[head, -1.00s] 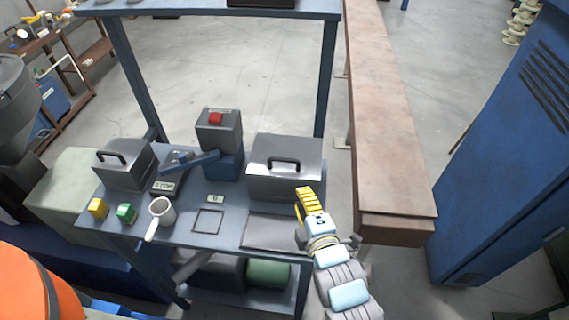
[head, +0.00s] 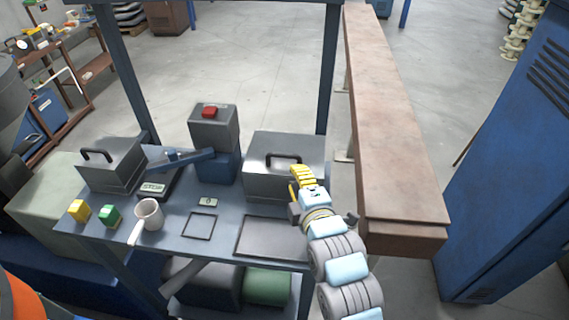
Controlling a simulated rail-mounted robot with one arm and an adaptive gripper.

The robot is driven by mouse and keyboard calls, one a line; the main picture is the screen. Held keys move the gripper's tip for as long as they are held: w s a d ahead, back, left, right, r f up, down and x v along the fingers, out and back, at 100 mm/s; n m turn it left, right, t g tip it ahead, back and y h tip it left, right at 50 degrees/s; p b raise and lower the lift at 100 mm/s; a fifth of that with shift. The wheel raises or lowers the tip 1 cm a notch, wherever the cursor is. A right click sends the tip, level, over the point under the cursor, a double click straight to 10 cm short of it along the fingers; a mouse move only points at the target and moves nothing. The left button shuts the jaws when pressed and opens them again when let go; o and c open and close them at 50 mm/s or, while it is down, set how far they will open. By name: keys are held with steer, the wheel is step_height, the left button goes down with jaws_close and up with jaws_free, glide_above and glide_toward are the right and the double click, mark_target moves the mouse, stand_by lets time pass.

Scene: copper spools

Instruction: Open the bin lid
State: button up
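A grey metal bin (head: 260,185) with a closed lid (head: 262,150) stands at the back right of the blue workbench. A black handle (head: 284,157) arches over its lid. A second grey bin (head: 108,179) with a closed lid and a black handle (head: 97,153) stands at the back left. My gripper (head: 296,180), with yellow fingers, is by the front right of the right bin, below its handle in the picture. The gripper hides part of that bin's front. The finger gap does not show clearly, and I cannot tell if it touches the bin.
On the workbench (head: 185,245) are a yellow block (head: 79,211), a green block (head: 110,216), a white cup (head: 150,214) and a box with a red button (head: 209,112). A flat dark plate (head: 268,238) lies before the right bin. A rusty beam (head: 393,130) runs along the right.

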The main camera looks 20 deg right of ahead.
mark_target(285, 156)
steer(key=x, duration=0.8)
steer(key=shift+w+a, duration=0.15)
steer(key=shift+a, duration=0.05)
steer(key=shift+p+x, duration=0.3)
steer(key=shift+x, duration=0.5)
jaws_close()
